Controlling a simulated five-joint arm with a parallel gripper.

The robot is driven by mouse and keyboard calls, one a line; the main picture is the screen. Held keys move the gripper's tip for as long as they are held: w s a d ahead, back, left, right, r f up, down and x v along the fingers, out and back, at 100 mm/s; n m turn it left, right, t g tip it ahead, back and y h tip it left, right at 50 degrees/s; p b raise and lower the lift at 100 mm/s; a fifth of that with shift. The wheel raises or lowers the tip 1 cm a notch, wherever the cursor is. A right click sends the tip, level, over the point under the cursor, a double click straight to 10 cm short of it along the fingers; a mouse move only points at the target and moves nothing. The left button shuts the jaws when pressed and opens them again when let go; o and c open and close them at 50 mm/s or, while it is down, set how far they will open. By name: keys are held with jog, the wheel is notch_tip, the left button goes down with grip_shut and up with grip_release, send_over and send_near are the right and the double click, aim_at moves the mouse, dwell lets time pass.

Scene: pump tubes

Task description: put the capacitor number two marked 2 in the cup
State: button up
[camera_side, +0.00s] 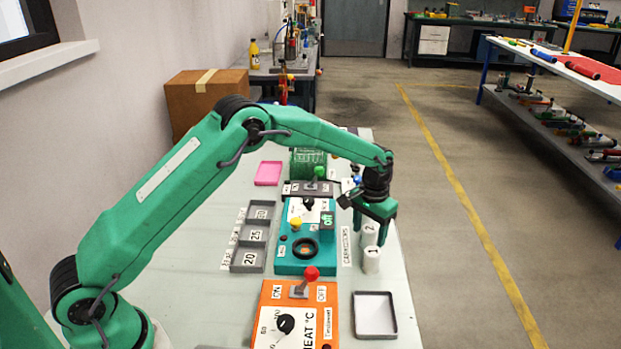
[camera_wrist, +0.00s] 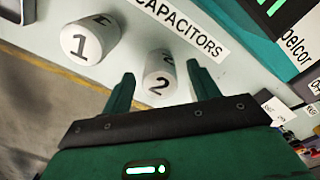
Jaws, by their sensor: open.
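The capacitor marked 2 (camera_side: 370,233) is a white cylinder standing on the table beside the CAPACITORS label. It also shows in the wrist view (camera_wrist: 160,80), ahead of and between the two fingers. My gripper (camera_side: 371,224) is open just above it, its fingers pointing down; they also show in the wrist view (camera_wrist: 160,72). I cannot tell whether they touch it. The capacitor marked 1 (camera_side: 372,261) stands nearer the side camera, and at upper left in the wrist view (camera_wrist: 88,42). A black round ring (camera_side: 305,249) sits on the teal box; I cannot tell whether it is the cup.
The teal box (camera_side: 285,264) stands left of the capacitors. An orange HEAT panel (camera_side: 270,300) with a red-knobbed lever is in front, with a grey square tray (camera_side: 391,334) to its right. Grey numbered bins (camera_side: 247,269) and a pink tray (camera_side: 268,173) lie further left.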

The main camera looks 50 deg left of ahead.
aim_at(370, 230)
dwell(0.3)
jog(key=c, duration=1.1)
jog(key=shift+r, duration=0.2)
jog(key=shift+r, duration=0.5)
jog(key=r, duration=0.3)
jog(key=shift+s+d+r, duration=0.15)
jog(key=shift+d, duration=0.1)
jog(key=s+d+r, duration=0.6)
jog(key=s+d, duration=0.1)
jog(key=d, duration=0.1)
jog(key=shift+d+r, duration=0.2)
jog(key=shift+d, duration=0.15)
